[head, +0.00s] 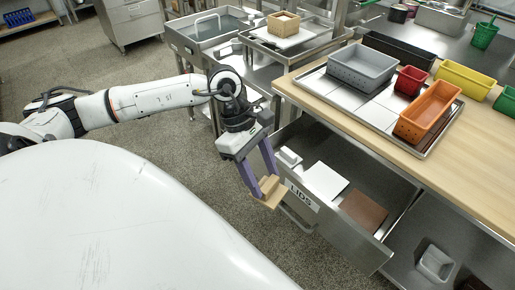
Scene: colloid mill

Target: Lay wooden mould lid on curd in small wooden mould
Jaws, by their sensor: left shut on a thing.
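My left gripper (265,183) is shut on a small wooden piece, the wooden mould lid (269,197), and holds it tilted over the front left corner of an open drawer. The small wooden mould (284,23) stands upright on a white board on a steel tray at the top of the view, well away from the gripper. The curd inside it is too small to make out clearly. My right gripper is not in view.
The open drawer (301,196), labelled LIDS, holds a white slab and a brown slab (363,213). The wooden worktop (453,189) carries a steel tray with grey, red and orange tubs (428,110). A steel sink unit (187,47) stands left of the mould.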

